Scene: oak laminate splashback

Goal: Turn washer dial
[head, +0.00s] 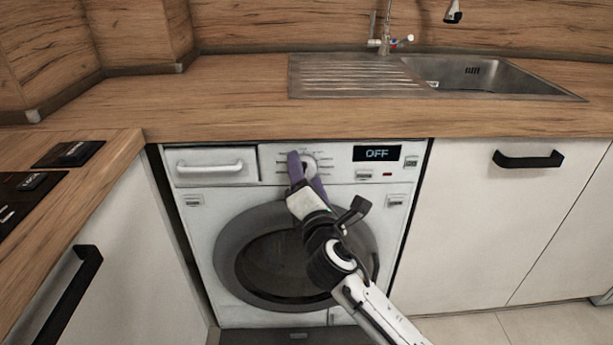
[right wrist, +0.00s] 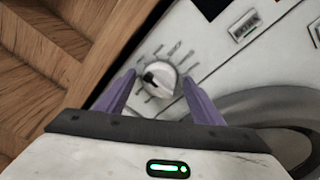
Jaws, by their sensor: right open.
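The washer (head: 222,205) is white, set under the counter, and its display (head: 377,153) reads OFF. Its round dial (head: 309,164) is on the upper panel, partly hidden behind my gripper in the head view. In the right wrist view the white dial (right wrist: 160,80) shows a dark mark on its upper left side, with printed ticks around it. My right gripper (head: 305,162) has purple fingers, open, one on each side of the dial. In the wrist view the fingers (right wrist: 158,92) flank the dial; I cannot tell whether they touch it. My left gripper is not in view.
The wooden counter (head: 220,100) overhangs just above the panel. A detergent drawer (head: 210,166) is left of the dial, and the round door (head: 235,262) is below. A cabinet with a black handle (head: 70,292) juts out at left. A sink (head: 490,78) is at upper right.

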